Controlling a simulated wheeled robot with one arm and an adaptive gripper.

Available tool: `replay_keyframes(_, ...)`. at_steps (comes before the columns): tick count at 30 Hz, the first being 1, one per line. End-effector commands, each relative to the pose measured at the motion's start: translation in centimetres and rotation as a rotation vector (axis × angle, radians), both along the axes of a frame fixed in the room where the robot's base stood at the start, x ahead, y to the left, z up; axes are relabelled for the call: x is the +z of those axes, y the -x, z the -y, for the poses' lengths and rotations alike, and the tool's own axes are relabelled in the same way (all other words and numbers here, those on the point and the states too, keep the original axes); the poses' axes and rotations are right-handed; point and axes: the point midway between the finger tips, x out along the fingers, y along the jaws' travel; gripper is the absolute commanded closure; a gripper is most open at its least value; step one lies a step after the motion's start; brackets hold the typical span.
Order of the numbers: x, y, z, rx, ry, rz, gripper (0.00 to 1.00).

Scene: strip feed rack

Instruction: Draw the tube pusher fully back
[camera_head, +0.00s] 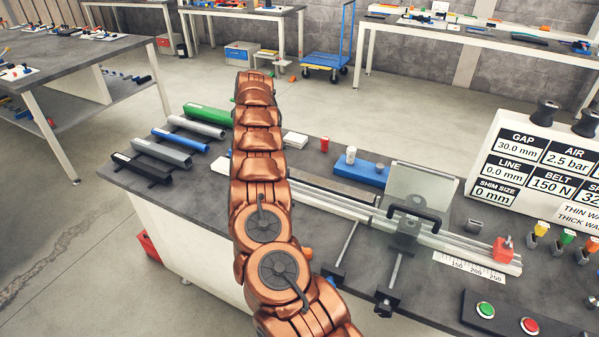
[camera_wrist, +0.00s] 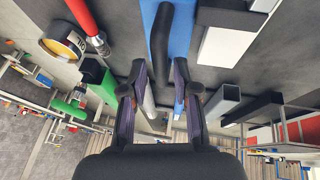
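A grey carriage (camera_head: 404,236) with a black bar handle (camera_head: 428,216) sits across the aluminium rail (camera_head: 462,246) in the head view. It looks like the tube pusher, but I cannot be sure. It stands left of a red block (camera_head: 503,250) at the rail's right end. My gripper (camera_wrist: 161,72) is open in the wrist view, with its two fingers apart. A dark curved bar (camera_wrist: 160,35) shows between and beyond the fingertips, in front of a blue surface. I cannot tell whether it is touched. The gripper is hidden in the head view.
Several tubes, including a green tube (camera_head: 207,114) and a blue tube (camera_head: 180,139), lie at the bench's left. A clear panel (camera_head: 421,190) stands behind the rail. A white label board (camera_head: 545,165) stands right. Two rods with black clamps reach the front edge. Open floor lies behind.

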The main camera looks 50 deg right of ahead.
Motion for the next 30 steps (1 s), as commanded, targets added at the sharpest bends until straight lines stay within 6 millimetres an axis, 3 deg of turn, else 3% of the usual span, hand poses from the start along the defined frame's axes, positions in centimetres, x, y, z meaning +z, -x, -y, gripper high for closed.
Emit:
replay_keyframes(14,0.3,0.1,-0.1,0.0,0.0,0.0,0.59)
replay_keyframes(30,4.1,1.8,-0.3,0.0,0.001,0.003,0.59)
